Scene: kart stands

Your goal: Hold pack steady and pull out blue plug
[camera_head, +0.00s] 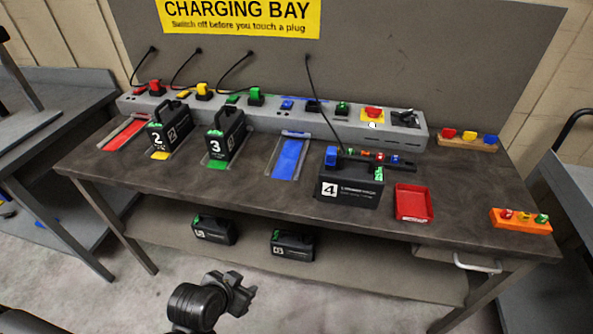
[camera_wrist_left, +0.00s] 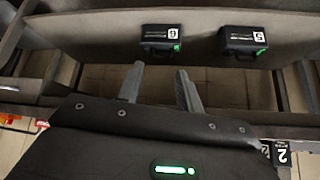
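Pack 4 (camera_head: 350,192), a black box with a white number label, stands on the bench right of the blue strip. The blue plug (camera_head: 331,157) sits at the left of its top, and a thin black cable (camera_head: 322,104) runs from it up to the back panel. A green clip-like part (camera_head: 379,174) is at the pack's right. My left gripper (camera_head: 241,288) is low in front of the bench, well away from pack 4. In the left wrist view its two fingers (camera_wrist_left: 160,72) are apart with nothing between them. My right gripper is out of view.
A grey socket strip (camera_head: 270,112) with a red knob on yellow (camera_head: 373,113) runs along the back. Packs 2 (camera_head: 170,130) and 3 (camera_head: 226,134) stand left. A red tray (camera_head: 413,203) and orange rack (camera_head: 521,220) are right. Two packs (camera_head: 213,230) lie on the lower shelf.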

